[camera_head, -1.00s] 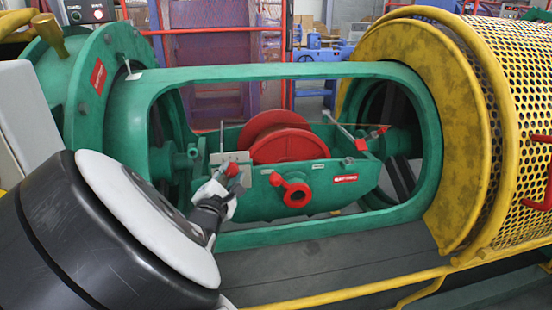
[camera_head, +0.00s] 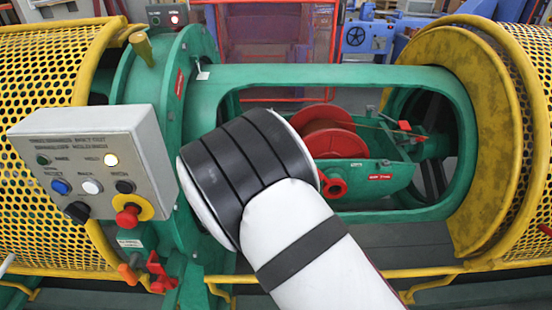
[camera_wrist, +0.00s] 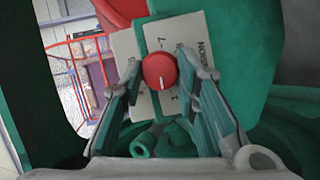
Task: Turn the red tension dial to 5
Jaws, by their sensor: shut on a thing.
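The red tension dial (camera_wrist: 160,71) is a round knob with a white pointer line, on a pale plate (camera_wrist: 194,32) with lettering down its right side. In the head view my arm hides the dial and the gripper.
A red spool (camera_head: 330,130) sits in the green cradle (camera_head: 395,180) inside the green frame (camera_head: 300,76). A grey control box (camera_head: 100,150) with a red button stands at left. Yellow mesh guards (camera_head: 50,70) flank the machine; a yellow rail (camera_head: 440,270) runs along the front.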

